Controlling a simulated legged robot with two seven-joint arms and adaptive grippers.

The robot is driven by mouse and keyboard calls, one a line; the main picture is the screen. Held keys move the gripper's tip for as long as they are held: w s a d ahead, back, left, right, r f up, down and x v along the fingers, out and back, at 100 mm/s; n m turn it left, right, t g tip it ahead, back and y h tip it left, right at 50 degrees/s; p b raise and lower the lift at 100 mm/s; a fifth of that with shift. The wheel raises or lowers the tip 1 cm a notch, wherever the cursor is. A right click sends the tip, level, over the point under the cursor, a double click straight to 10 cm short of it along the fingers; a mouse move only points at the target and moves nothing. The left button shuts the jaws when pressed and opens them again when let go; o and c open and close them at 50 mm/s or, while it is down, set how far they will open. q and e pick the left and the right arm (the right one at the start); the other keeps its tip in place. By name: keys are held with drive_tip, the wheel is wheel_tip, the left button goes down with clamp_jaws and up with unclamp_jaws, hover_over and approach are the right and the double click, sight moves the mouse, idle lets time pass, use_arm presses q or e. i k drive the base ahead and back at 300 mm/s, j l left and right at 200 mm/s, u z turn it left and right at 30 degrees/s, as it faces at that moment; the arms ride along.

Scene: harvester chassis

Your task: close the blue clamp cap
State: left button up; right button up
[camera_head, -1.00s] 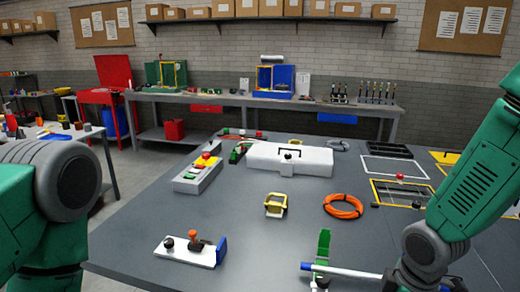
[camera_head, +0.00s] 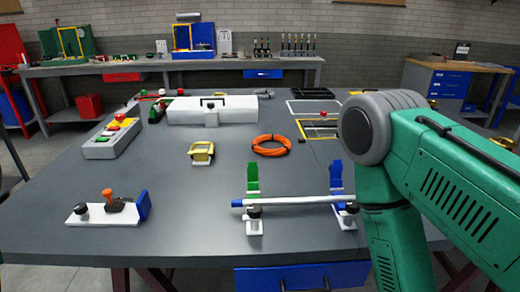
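A blue clamp cap (camera_head: 336,178) stands upright, raised, at the right clamp. That clamp's white base (camera_head: 346,217) with a dark knob sits on the grey table. A green clamp cap (camera_head: 252,178) also stands upright over the left clamp's white base (camera_head: 255,226). A white rod (camera_head: 298,200) with a blue left end lies across both clamps. My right arm is at the right, close to the blue clamp, but its gripper is out of the picture. My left gripper is not in view either.
A white plate (camera_head: 98,214) with an orange-handled part and a blue block (camera_head: 144,206) lies at the front left. A yellow bracket (camera_head: 202,153), an orange coil (camera_head: 271,145), a button box (camera_head: 112,140) and a white case (camera_head: 213,110) lie behind.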

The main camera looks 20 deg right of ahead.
sight(336, 169)
drive_tip(key=z, duration=1.1)
